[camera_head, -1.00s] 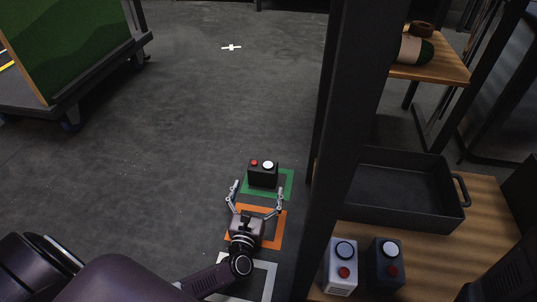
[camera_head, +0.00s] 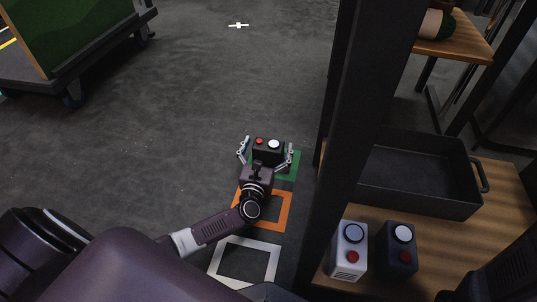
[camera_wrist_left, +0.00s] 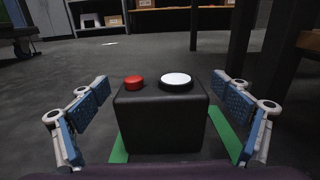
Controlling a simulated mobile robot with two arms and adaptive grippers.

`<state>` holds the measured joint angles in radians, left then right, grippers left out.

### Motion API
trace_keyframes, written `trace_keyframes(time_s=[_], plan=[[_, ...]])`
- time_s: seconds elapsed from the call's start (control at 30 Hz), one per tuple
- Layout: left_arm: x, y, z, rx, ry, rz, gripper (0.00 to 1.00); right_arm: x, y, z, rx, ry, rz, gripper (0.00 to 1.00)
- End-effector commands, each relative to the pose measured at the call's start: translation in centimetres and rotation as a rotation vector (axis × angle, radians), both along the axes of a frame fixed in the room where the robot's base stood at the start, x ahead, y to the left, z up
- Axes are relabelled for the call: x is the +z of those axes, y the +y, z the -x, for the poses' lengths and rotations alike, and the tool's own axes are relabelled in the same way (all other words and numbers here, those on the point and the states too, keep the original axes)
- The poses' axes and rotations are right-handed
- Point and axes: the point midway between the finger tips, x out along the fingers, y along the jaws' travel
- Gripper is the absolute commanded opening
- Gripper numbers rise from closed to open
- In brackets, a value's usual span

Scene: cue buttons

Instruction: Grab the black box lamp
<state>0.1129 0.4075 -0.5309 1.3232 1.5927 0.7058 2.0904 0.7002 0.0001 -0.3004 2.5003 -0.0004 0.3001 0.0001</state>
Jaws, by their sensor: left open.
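The black box lamp (camera_head: 268,148) stands upright on the floor on the green square (camera_head: 289,168), with a red button and a white round lamp on top. It also shows in the left wrist view (camera_wrist_left: 162,120), centred close ahead. My left gripper (camera_head: 267,152) is open, with one finger on each side of the box. In the left wrist view (camera_wrist_left: 165,112) a gap shows between the box and each finger. My right gripper is not seen.
Orange (camera_head: 283,212) and white (camera_head: 271,268) squares lie on the floor nearer me. A dark post (camera_head: 350,130) stands right of the box. The wooden shelf holds a white box (camera_head: 346,262), a dark box (camera_head: 398,258) and a black tray (camera_head: 420,175). Open floor lies left.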

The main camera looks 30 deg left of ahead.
Motion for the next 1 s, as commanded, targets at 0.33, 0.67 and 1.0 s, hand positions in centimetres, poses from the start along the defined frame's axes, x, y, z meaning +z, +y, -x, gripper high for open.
trace_keyframes(time_s=[0.33,0.67,1.0], plan=[[0.01,-0.03,0.03,0.000,0.000,0.000,0.62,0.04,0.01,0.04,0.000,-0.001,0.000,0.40],[0.23,-0.01,-0.03,0.001,-0.004,0.000,0.31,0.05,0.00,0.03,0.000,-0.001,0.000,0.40],[0.78,-0.04,-0.03,0.000,-0.004,0.001,0.31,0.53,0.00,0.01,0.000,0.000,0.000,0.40]])
